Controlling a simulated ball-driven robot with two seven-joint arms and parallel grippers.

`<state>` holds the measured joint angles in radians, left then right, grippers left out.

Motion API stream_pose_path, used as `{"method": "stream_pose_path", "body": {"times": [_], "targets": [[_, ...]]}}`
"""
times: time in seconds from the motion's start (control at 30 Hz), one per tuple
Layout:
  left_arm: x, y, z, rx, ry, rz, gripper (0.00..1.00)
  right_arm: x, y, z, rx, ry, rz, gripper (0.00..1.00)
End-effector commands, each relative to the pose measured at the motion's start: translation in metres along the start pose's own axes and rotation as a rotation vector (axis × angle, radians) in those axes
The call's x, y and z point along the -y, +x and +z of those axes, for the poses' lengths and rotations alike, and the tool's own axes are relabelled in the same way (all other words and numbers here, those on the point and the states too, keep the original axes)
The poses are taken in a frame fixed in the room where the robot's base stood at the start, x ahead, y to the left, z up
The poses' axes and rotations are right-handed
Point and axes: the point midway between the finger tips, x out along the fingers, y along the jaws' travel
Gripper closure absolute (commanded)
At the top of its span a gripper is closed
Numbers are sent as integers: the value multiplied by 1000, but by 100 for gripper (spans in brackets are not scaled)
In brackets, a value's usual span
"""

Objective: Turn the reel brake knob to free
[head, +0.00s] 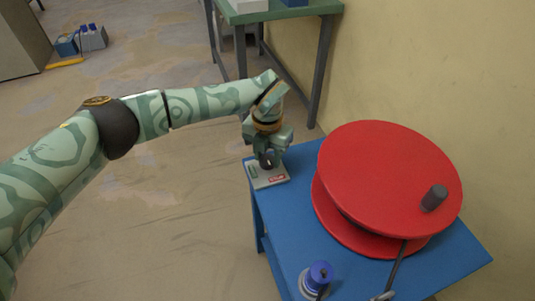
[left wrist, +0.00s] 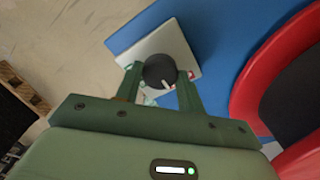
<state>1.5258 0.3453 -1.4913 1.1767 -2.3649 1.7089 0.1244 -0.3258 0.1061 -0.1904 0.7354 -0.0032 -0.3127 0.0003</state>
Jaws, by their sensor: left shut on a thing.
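The black brake knob (left wrist: 159,71) with a pale pointer line sits on a light grey plate (left wrist: 178,41) at the corner of the blue table. My left gripper (left wrist: 157,84) is shut on the knob, with one finger on each side. In the head view my left gripper (head: 267,153) comes down on the knob from above, and the grey plate (head: 270,179) with small red and green markings shows below it. The markings are too small to read. The red reel (head: 385,170) stands to the right on the blue table. My right gripper is not in view.
The blue table (head: 295,225) also bears a blue-topped plug or socket (head: 319,274) at its front, with a dark cable from the reel nearby. A green table (head: 285,10) stands behind. Small boxes (head: 92,38) lie on the floor at the back left.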

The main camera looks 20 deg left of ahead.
Motion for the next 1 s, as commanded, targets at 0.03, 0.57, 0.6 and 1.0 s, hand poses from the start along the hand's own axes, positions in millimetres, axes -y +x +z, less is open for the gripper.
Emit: {"method": "stream_pose_path", "body": {"times": [0.03, 0.57, 0.6, 1.0], "targets": [[0, 0, 0, 0, 2, 0, 84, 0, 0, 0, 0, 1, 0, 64], [0, -3, 0, 3, 268, 3, 84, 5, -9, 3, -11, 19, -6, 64], [0, -3, 0, 3, 305, 3, 84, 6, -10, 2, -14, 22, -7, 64], [0, -2, 1, 2, 686, 3, 84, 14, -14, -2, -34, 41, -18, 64]]}}
